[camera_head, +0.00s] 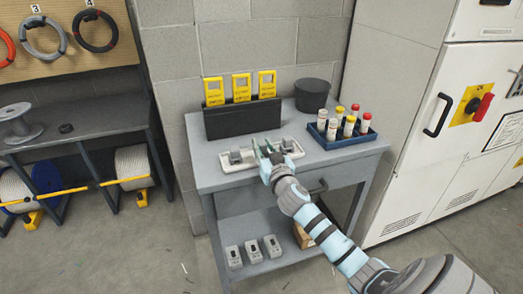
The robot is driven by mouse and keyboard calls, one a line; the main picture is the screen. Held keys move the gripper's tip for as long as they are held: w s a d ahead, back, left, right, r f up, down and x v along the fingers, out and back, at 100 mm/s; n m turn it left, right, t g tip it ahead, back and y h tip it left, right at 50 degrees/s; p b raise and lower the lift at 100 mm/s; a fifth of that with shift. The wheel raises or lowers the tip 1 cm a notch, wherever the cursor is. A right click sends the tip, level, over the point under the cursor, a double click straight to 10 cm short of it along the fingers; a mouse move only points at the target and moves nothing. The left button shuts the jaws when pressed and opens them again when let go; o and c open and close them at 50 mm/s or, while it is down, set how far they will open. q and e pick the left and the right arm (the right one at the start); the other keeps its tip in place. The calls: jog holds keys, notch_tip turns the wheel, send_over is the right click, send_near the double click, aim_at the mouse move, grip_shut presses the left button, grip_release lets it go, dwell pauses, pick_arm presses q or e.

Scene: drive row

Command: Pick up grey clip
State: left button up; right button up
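A long pale tray (226,168) lies on the front of the grey cart's top. A grey clip (236,157) sits in its left part. Another small grey piece, likely a clip (287,145), shows in its right part, just beyond my gripper. My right gripper (265,148) is over the middle of the tray, its arm reaching in from the lower right. The gripper covers the tray's middle, so what lies under or between its fingers is hidden. I cannot tell whether the fingers are apart or closed on something. My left gripper is not in view.
Behind the tray, a black holder (242,121) carries yellow devices (241,86). A dark round pot (312,94) and a blue bin (344,139) of capped bottles stand to the right. Grey boxes (253,251) lie on the lower shelf. A white cabinet (440,130) stands at right.

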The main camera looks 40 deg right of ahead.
grip_shut()
